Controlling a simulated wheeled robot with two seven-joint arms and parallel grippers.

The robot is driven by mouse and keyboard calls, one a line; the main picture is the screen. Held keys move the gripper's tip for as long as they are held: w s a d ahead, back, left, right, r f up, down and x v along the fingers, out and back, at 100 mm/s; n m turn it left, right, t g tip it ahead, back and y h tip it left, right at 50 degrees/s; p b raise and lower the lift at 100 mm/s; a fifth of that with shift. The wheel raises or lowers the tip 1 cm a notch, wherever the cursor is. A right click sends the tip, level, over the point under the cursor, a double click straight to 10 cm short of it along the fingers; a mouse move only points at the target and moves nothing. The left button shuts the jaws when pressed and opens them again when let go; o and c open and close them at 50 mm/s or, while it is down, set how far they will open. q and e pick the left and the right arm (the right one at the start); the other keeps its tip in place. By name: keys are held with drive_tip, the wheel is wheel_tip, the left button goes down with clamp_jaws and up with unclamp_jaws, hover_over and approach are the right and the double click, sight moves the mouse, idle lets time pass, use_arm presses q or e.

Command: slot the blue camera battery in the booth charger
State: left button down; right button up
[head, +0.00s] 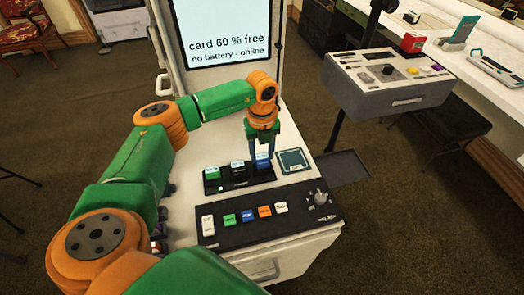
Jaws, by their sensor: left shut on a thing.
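The blue camera battery (262,161) is between the fingers of my left gripper (262,152), which points down and is shut on it. It is at the right-hand bay of the black booth charger (240,184); I cannot tell whether it is seated or just above the bay. A green-topped battery (211,173) stands in the left bay and a black-topped one (238,167) in the middle bay. The fingers partly hide the blue battery. My right gripper is not in view.
A screen (225,45) behind reads "card 60 % free" and "no battery - online". A teal-edged pad (292,161) lies right of the charger. A button panel (270,212) is in front. A grey control box (390,85) stands to the right, and a side shelf (342,168) juts out.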

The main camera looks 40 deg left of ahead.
use_arm(q)
drive_tip(key=shift+f, duration=0.15)
drive_tip(key=shift+f+b, duration=0.3)
drive_tip(key=shift+f, duration=0.1)
drive_tip(key=shift+c, duration=1.4)
unclamp_jaws()
wheel_tip(320, 180, up, 7)
drive_tip(key=p, duration=0.6)
drive_tip(key=shift+r+p, duration=0.15)
drive_tip(key=shift+p, duration=0.15)
